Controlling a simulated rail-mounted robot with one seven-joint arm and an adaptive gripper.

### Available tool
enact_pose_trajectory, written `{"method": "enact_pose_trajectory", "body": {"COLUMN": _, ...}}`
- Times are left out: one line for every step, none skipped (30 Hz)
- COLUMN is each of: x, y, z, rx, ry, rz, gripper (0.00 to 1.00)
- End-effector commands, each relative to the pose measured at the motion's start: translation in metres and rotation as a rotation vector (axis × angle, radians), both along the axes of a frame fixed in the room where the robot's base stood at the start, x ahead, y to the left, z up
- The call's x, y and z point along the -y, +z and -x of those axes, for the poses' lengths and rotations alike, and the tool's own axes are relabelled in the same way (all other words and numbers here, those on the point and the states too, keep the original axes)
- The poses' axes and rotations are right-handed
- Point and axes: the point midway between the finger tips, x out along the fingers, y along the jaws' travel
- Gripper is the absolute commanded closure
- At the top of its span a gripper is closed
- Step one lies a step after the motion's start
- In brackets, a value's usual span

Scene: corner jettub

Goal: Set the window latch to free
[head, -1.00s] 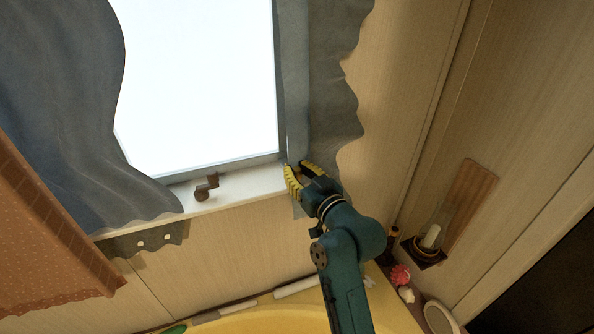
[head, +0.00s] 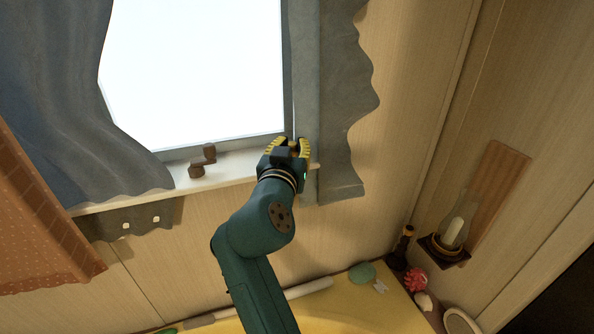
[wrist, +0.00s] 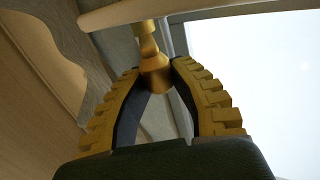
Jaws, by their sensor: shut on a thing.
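A brass-coloured latch (wrist: 154,72) with a round knob and a narrower stem shows in the wrist view, next to the window frame. My gripper (wrist: 158,78) has its yellow ribbed fingers closed around the latch's knob end. In the head view my gripper (head: 288,146) is at the window's lower right corner, by the edge of the right curtain. There the latch is hidden behind the fingers. I cannot tell from these views which setting the latch is in.
The bright window (head: 195,70) has blue-grey curtains on both sides; the right curtain (head: 335,100) hangs close to my gripper. A brown crank (head: 202,162) stands on the pale sill (head: 235,166). A lamp (head: 452,238) is on the right wall, above the yellow tub (head: 370,312).

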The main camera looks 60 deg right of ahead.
Motion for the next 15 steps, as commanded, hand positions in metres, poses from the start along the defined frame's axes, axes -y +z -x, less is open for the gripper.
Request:
{"method": "enact_pose_trajectory", "body": {"x": -0.001, "y": -0.008, "z": -0.005, "rx": 0.000, "ry": -0.039, "rz": 0.001, "gripper": 1.00}}
{"method": "enact_pose_trajectory", "body": {"x": -0.001, "y": -0.007, "z": -0.005, "rx": -0.001, "ry": -0.068, "rz": 0.000, "gripper": 1.00}}
{"method": "enact_pose_trajectory", "body": {"x": -0.001, "y": -0.006, "z": -0.007, "rx": -0.001, "ry": -0.105, "rz": -0.001, "gripper": 1.00}}
{"method": "enact_pose_trajectory", "body": {"x": -0.001, "y": -0.006, "z": -0.008, "rx": -0.003, "ry": -0.133, "rz": -0.001, "gripper": 1.00}}
{"method": "enact_pose_trajectory", "body": {"x": -0.001, "y": -0.005, "z": -0.009, "rx": -0.004, "ry": -0.160, "rz": -0.001, "gripper": 1.00}}
{"method": "enact_pose_trajectory", "body": {"x": -0.001, "y": -0.003, "z": -0.010, "rx": -0.004, "ry": -0.196, "rz": -0.001, "gripper": 1.00}}
{"method": "enact_pose_trajectory", "body": {"x": -0.001, "y": -0.002, "z": -0.011, "rx": -0.005, "ry": -0.221, "rz": -0.001, "gripper": 1.00}}
{"method": "enact_pose_trajectory", "body": {"x": -0.001, "y": -0.001, "z": -0.012, "rx": -0.006, "ry": -0.247, "rz": -0.001, "gripper": 1.00}}
{"method": "enact_pose_trajectory", "body": {"x": 0.000, "y": 0.000, "z": -0.013, "rx": -0.005, "ry": -0.279, "rz": -0.001, "gripper": 1.00}}
{"method": "enact_pose_trajectory", "body": {"x": 0.000, "y": 0.000, "z": -0.014, "rx": -0.006, "ry": -0.301, "rz": -0.001, "gripper": 1.00}}
{"method": "enact_pose_trajectory", "body": {"x": 0.000, "y": 0.001, "z": -0.014, "rx": -0.006, "ry": -0.323, "rz": -0.002, "gripper": 1.00}}
{"method": "enact_pose_trajectory", "body": {"x": 0.000, "y": 0.002, "z": -0.015, "rx": -0.006, "ry": -0.349, "rz": -0.001, "gripper": 1.00}}
{"method": "enact_pose_trajectory", "body": {"x": 0.000, "y": 0.002, "z": -0.016, "rx": -0.006, "ry": -0.368, "rz": -0.001, "gripper": 1.00}}
{"method": "enact_pose_trajectory", "body": {"x": 0.000, "y": 0.002, "z": -0.016, "rx": -0.006, "ry": -0.384, "rz": -0.002, "gripper": 1.00}}
{"method": "enact_pose_trajectory", "body": {"x": 0.000, "y": 0.002, "z": -0.017, "rx": -0.006, "ry": -0.405, "rz": -0.001, "gripper": 1.00}}
